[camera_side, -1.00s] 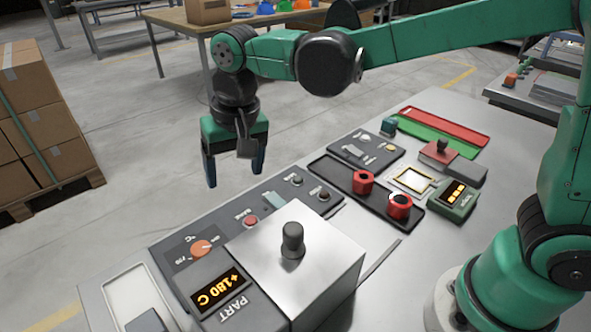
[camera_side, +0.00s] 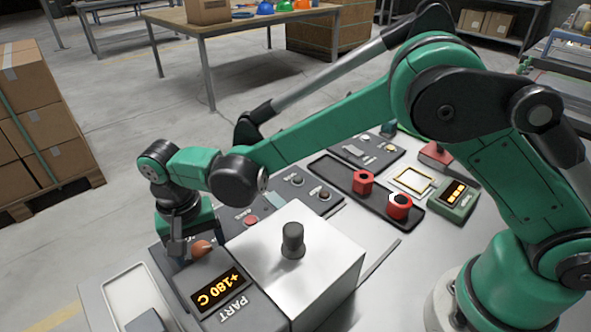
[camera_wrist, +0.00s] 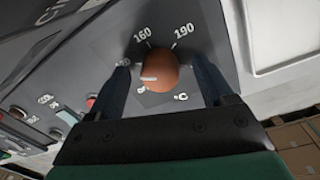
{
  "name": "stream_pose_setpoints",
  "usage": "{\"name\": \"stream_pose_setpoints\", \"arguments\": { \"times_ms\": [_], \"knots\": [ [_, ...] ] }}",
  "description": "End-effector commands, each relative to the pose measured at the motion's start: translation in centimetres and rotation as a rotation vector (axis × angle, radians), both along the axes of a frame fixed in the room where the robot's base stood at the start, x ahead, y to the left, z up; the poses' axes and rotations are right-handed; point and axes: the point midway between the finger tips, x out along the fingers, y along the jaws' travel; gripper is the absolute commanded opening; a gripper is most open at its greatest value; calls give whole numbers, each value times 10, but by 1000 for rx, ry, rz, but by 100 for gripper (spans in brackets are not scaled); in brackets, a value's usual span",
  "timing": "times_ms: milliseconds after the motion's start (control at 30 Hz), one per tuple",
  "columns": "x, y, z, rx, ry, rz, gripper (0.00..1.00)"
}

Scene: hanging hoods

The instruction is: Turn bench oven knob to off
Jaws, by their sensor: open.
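The orange-brown round oven knob (camera_wrist: 160,71) sits on the grey panel, with a short white mark pointing left in the wrist view. Labels 160 and 190 show above it, and small labels at its left and lower right are hard to read. In the side view the knob (camera_side: 202,248) is partly covered by my gripper (camera_side: 188,248). My gripper (camera_wrist: 159,67) is open, with one dark finger on each side of the knob and small gaps visible. Contact cannot be told. The oven display (camera_side: 220,291) reads +180 C.
A silver box (camera_side: 315,270) with a black knob on top (camera_side: 292,240) stands right of the oven knob. A red button (camera_side: 251,221) and other buttons lie behind it. A black tray (camera_side: 370,205) holds two red nuts. A white tray (camera_side: 135,285) is at the left.

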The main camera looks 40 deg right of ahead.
Motion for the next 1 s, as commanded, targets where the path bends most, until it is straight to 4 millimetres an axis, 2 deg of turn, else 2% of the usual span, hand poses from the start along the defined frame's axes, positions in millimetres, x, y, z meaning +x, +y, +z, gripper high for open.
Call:
{"name": "stream_pose_setpoints", "arguments": {
  "times_ms": [133,167,400,433,767,1000],
  "knots": [
    [0,0,0,0,0,0,75],
    [0,0,0,0,0,0,72],
    [0,0,0,0,0,0,4],
    [0,0,0,0,0,0,0],
    [0,0,1,-2,1,42,0],
    [0,0,1,-3,1,183,0]
  ]
}}
